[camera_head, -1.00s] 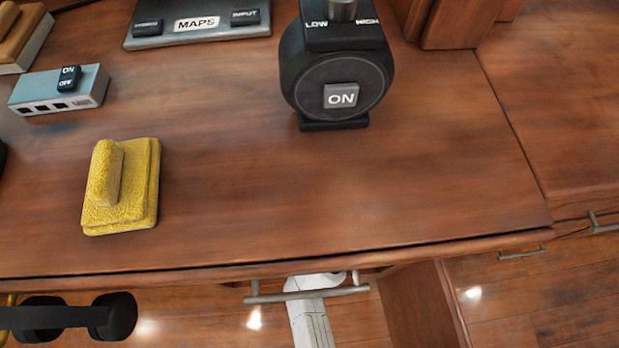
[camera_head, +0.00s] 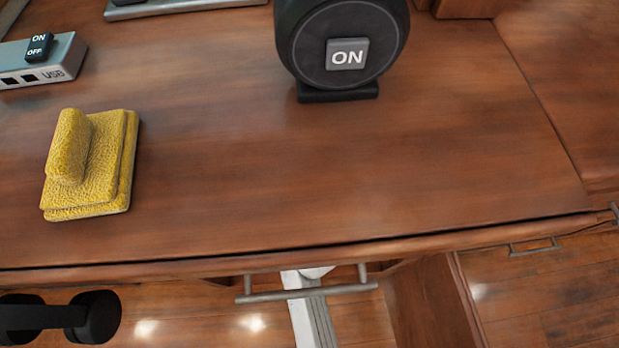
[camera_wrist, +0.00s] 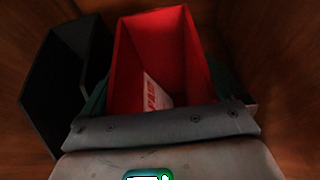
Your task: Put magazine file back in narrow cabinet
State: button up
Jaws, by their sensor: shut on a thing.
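A red, open-topped magazine file (camera_wrist: 145,50) is in the middle of the wrist view, with a white label reading partly "FA" on it. My gripper (camera_wrist: 162,92) is shut on it, with a dark green finger showing at each side. A second, black magazine file (camera_wrist: 48,90) stands tilted in the picture to the left of the red one. Wooden walls (camera_wrist: 275,45) surround both, like the inside of a cabinet. In the head view my gripper and the red file are hidden below the desk edge. Only part of my white arm shows there.
The wooden desk top (camera_head: 330,170) fills the head view. On it are a yellow textured block (camera_head: 90,160), a black device marked "ON" (camera_head: 345,55) and a grey USB box (camera_head: 45,62). A metal handle bar (camera_head: 305,293) juts out below the front edge.

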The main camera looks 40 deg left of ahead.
jog(key=o, duration=1.5)
jog(key=shift+c, duration=0.2)
jog(key=p+v, duration=0.6)
jog(key=v, duration=0.6)
